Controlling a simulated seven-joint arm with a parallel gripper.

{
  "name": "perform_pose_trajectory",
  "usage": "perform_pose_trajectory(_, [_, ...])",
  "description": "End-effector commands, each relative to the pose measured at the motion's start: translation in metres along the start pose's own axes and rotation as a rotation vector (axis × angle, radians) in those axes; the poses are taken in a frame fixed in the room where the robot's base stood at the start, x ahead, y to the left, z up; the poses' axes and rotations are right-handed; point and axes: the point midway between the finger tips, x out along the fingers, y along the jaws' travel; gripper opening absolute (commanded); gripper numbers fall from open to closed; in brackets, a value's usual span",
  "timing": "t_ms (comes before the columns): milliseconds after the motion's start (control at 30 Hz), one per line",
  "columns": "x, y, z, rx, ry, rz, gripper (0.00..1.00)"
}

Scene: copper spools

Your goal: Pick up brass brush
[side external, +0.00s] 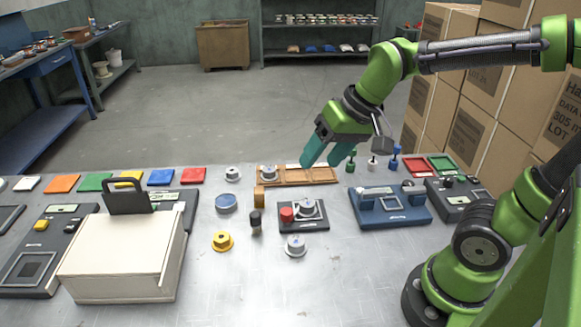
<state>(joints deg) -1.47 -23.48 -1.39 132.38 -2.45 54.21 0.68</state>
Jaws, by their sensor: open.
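A small upright brown-gold block (259,197) stands on the metal table, left of centre. It may be the brass brush, but it is too small in the picture to be sure. My gripper (323,164) is above the table, to the right of and behind that block. Its two teal fingers point down and are apart, with nothing seen between them. The fingers partly hide the wooden tray (285,182) behind the block.
A black cylinder (256,222) stands just in front of the block. A blue fixture (390,208) lies farther right.

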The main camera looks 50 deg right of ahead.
Motion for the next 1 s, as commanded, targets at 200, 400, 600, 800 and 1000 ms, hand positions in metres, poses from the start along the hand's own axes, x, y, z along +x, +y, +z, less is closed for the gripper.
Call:
perform_pose_trajectory(200, [0.045,-0.011,-0.065,0.081,-0.149,0.107,0.60])
perform_pose_trajectory(400, [0.100,-0.014,-0.117,0.184,-0.250,0.232,0.60])
perform_pose_trajectory(600, [0.141,-0.015,-0.156,0.298,-0.288,0.345,0.60])
perform_pose_trajectory(800, [0.131,-0.021,-0.173,0.390,-0.269,0.377,0.60])
perform_pose_trajectory(1000, [0.157,-0.011,-0.159,0.408,-0.283,0.385,0.60])
